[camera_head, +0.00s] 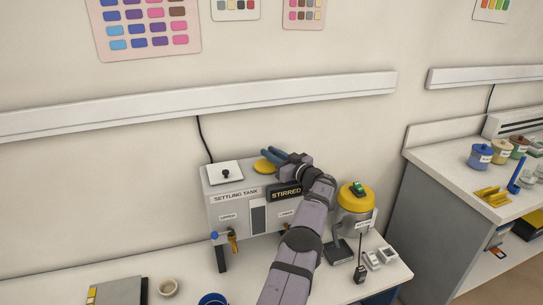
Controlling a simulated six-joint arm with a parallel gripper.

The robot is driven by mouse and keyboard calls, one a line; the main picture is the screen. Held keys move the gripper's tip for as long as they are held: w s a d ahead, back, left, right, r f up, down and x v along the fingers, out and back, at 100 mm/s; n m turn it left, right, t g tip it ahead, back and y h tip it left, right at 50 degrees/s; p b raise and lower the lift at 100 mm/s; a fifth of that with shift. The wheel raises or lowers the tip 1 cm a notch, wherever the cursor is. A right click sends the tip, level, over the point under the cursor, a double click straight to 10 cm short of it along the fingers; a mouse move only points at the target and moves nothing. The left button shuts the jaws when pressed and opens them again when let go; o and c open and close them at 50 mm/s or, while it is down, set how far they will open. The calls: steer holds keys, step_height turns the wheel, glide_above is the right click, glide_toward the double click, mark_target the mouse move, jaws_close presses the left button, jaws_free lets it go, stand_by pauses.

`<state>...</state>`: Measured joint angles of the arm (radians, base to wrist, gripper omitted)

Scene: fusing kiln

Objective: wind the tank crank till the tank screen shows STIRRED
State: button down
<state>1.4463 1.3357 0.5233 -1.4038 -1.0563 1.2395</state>
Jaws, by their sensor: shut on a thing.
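The settling tank (232,206) is a pale box on the bench against the wall, with a lid (225,172) with a dark knob on its top left. The tank screen (287,193) on its upper right front reads STIRRED in yellow letters on black. A yellow disc (264,166), which looks like part of the crank, sits on the tank's top. My gripper (272,156) is at the tank's top right with its blue fingers beside the yellow disc. It is shut on the crank; the grip itself and the crank's handle are mostly hidden.
A yellow-topped canister (354,198) stands right of the tank, close to my arm. A small cup (168,287) and a blue-rimmed container (212,299) are in front.

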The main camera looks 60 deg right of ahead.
steer(key=shift+r, duration=0.2)
stand_by(0.3)
steer(key=c, duration=1.6)
jaws_free()
steer(key=shift+c, duration=0.2)
steer(key=shift+f, duration=0.15)
steer(key=shift+s, duration=0.15)
steer(key=shift+b+v, duration=1.05)
steer(key=shift+v, duration=2.45)
